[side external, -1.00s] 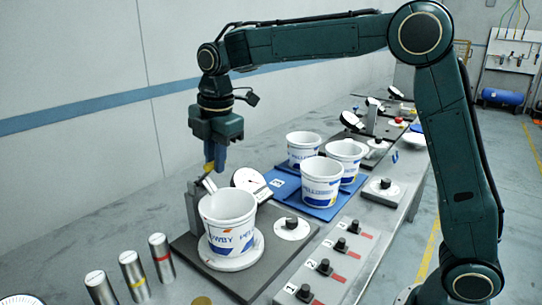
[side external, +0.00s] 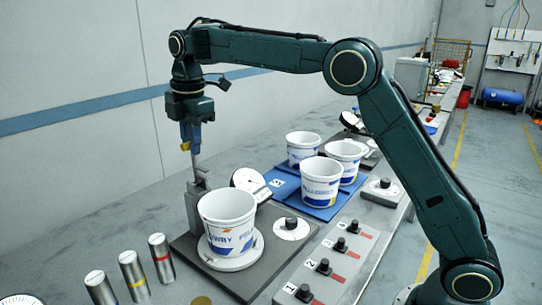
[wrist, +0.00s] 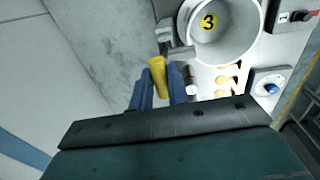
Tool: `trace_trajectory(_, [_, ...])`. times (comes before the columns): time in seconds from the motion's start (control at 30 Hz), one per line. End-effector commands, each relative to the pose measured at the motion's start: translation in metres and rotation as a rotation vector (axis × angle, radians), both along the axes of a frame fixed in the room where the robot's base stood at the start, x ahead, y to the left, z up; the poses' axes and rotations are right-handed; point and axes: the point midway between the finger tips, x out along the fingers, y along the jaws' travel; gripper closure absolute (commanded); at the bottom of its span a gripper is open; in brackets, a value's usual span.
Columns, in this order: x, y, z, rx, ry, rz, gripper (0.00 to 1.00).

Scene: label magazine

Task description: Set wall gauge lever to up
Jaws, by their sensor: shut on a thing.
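The wall gauge lever (side external: 195,161) shows as a thin grey rod standing nearly upright above a grey bracket (side external: 194,205). Its yellow grip (wrist: 157,72) shows in the wrist view between my blue fingers. My gripper (side external: 189,145) points down and is shut on this grip; it also shows in the wrist view (wrist: 158,92). The lever's lower pivot is partly hidden by the bracket and the white bucket. A round white dial (side external: 246,181) stands just right of the bracket.
A white bucket (side external: 228,225) stands on a white round base close to the bracket. Several buckets stand on a blue mat (side external: 322,213) to the right. Metal cylinders (side external: 132,272) stand front left. A numbered knob panel (side external: 318,285) lies in front.

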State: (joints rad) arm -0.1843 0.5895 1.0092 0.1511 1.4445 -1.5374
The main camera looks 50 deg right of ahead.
Motion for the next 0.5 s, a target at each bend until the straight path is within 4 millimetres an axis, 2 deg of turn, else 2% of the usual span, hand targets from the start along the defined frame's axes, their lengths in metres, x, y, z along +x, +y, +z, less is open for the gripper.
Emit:
trace_trajectory(0.03, [0.0144,-0.0015,-0.0048,0.000,-0.038,-0.004,1.00])
trace_trajectory(0.5, [0.0187,-0.0020,-0.0037,0.001,-0.041,-0.004,1.00])
